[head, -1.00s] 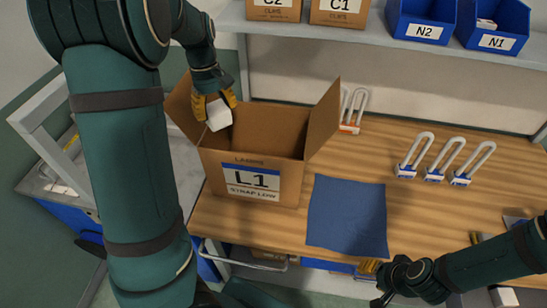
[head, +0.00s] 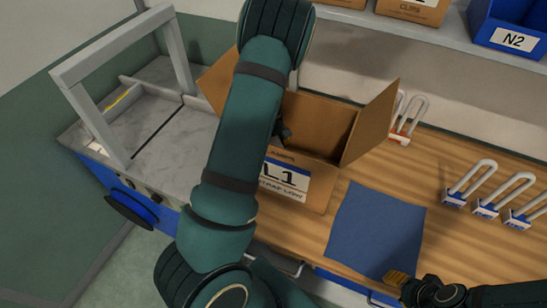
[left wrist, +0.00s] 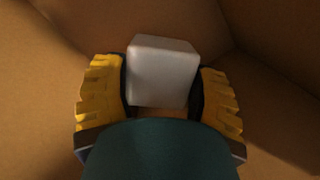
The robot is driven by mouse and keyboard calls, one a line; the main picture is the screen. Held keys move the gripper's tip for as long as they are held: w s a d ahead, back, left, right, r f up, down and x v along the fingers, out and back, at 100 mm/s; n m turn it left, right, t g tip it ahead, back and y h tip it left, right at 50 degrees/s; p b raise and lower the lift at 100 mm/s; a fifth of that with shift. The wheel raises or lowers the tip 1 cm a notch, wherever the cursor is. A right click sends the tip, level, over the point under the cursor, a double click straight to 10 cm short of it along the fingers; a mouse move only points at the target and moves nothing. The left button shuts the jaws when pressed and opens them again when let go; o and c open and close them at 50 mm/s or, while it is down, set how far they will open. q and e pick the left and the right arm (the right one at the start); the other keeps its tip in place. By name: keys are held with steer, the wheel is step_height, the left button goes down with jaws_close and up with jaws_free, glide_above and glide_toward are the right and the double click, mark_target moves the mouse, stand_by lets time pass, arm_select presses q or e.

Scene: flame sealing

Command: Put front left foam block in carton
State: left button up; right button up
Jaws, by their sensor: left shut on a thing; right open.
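The open carton (head: 322,182), labelled L1, stands on the wooden bench with its flaps up. My left arm crosses in front of it and its gripper is mostly hidden in the head view. In the left wrist view, my left gripper (left wrist: 160,90) is shut on a white foam block (left wrist: 162,70), with a yellow-padded finger on each side. Brown cardboard walls surround the block there, so it is inside the carton. I cannot tell whether it touches the bottom. My right gripper (head: 397,281) is open and empty at the blue mat's front edge.
A blue mat (head: 375,230) lies right of the carton. A grey-framed machine (head: 150,150) is at left.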

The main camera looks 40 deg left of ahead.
arm_select(q)
steer(key=shift+w+f, duration=0.1)
steer(key=shift+f, duration=3.05)
arm_select(e)
steer(key=shift+w+f, duration=0.1)
steer(key=shift+f, duration=0.2)
arm_select(q)
steer(key=shift+b, duration=0.3)
arm_select(e)
steer(key=shift+f, duration=0.1)
arm_select(q)
steer(key=o, duration=0.9)
steer(key=shift+f, duration=0.1)
steer(key=shift+c, duration=0.2)
steer(key=r, duration=0.5)
steer(key=a+r, duration=0.1)
steer(key=r, duration=0.1)
steer(key=shift+w+r+p, duration=0.2)
steer(key=shift+r+p, duration=0.2)
arm_select(e)
steer(key=shift+r, duration=0.4)
